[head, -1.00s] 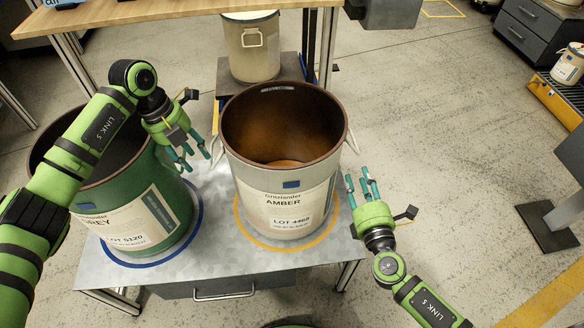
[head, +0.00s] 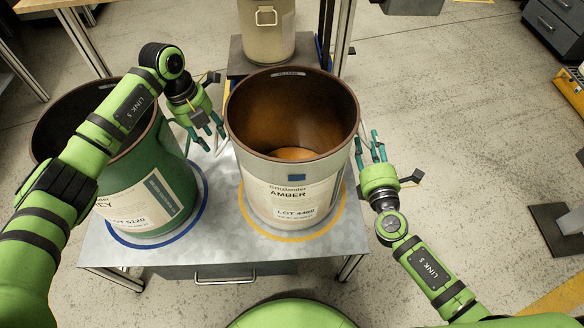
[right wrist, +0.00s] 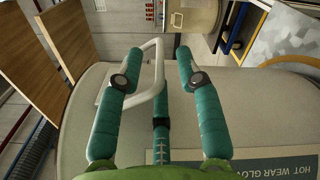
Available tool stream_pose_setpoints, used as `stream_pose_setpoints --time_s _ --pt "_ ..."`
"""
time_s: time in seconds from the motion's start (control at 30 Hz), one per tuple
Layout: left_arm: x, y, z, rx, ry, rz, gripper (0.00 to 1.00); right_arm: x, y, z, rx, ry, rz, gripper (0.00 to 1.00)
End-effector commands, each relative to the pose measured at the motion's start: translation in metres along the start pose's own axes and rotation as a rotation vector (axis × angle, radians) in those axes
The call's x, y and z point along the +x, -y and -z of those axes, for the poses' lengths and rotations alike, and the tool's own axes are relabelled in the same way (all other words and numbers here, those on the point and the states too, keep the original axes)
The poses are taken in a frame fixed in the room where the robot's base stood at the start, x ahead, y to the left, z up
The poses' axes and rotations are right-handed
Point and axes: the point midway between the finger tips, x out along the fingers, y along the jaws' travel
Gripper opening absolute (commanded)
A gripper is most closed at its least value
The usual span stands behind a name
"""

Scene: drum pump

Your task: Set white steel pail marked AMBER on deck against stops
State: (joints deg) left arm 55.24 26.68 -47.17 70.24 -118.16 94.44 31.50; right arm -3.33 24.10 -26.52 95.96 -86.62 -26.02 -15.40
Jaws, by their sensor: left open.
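The white steel pail marked AMBER (head: 292,205) stands upright and open on a metal-topped table (head: 250,257), inside a yellow ring. Its inside is rusty brown. My left gripper (head: 209,128) is open at the pail's left side, in the gap beside the green pail. My right gripper (head: 370,145) is open at the pail's right side. In the right wrist view, the pail's white loop handle (right wrist: 150,78) lies between the spread fingers of the right gripper (right wrist: 158,72), which are not closed on it. The left handle is mostly hidden. I cannot make out any stops.
A green pail (head: 150,190) stands left in a blue ring (head: 205,205), under my left arm. Another pale pail (head: 266,35) stands on a dark block (head: 240,62) behind. Floor to the right is clear up to a dark plate (head: 556,230).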

Motion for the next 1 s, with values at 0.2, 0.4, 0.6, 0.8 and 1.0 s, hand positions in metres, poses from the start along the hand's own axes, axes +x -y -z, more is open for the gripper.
stream_pose_setpoints --time_s 0.2,0.4,0.6,0.8,1.0 --pt "0.023 0.0 0.0 0.001 -0.001 0.001 0.43 0.023 0.0 0.0 0.0 0.0 0.0 0.36" --pt "0.027 0.0 0.0 0.001 0.001 0.0 0.43 0.027 0.0 0.0 0.001 -0.001 0.001 0.36" --pt "0.027 0.0 0.0 0.001 0.001 0.0 0.27 0.027 0.0 0.0 0.001 -0.001 0.001 0.2" --pt "0.027 0.0 0.0 0.001 0.001 0.0 0.0 0.027 0.0 0.0 0.0 -0.001 0.001 0.0" --pt "0.021 0.003 -0.003 0.004 0.012 0.008 0.0 0.03 -0.008 -0.006 0.0 0.012 -0.013 0.0"
